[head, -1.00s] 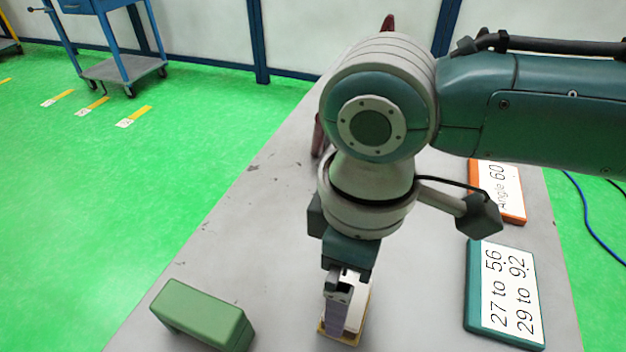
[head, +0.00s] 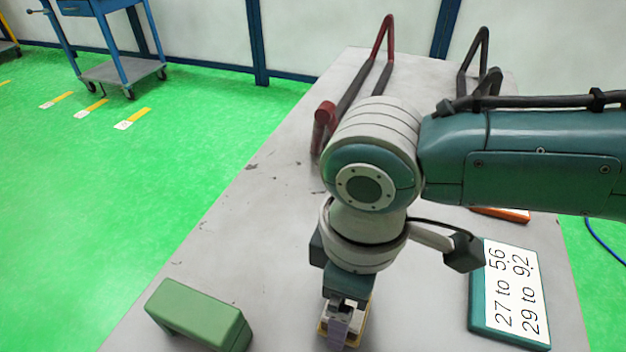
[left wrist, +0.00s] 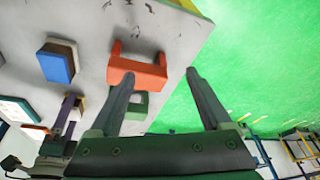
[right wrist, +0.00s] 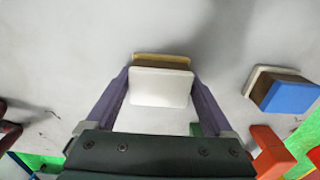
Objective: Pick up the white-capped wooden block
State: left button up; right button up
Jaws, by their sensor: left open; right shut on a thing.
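The white-capped wooden block (right wrist: 160,87) is between the purple fingers of my right gripper (right wrist: 160,80) in the right wrist view, its white face towards the camera and a tan wooden edge behind. In the head view the block (head: 357,328) is partly hidden behind my right gripper (head: 342,325), which is shut on it. I cannot tell whether it touches the table. My left gripper (left wrist: 158,75) is open and empty in the left wrist view; it is not in the head view.
A green bridge-shaped block (head: 198,314) lies left of my right gripper. A teal-framed number sign (head: 512,292) is to the right. A red-orange block (left wrist: 138,72) and a blue-and-wood block (left wrist: 57,63) show in the left wrist view. Bent-rod stands (head: 378,60) are at the table's far end.

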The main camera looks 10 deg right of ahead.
jog(key=c, duration=0.3)
jog(key=shift+r, duration=0.6)
notch_tip(320, 180, up, 19)
jog(key=p, duration=0.4)
jog(key=shift+p, duration=0.35)
jog(key=shift+f, duration=0.1)
jog(key=o, duration=0.7)
jog(key=c, duration=0.5)
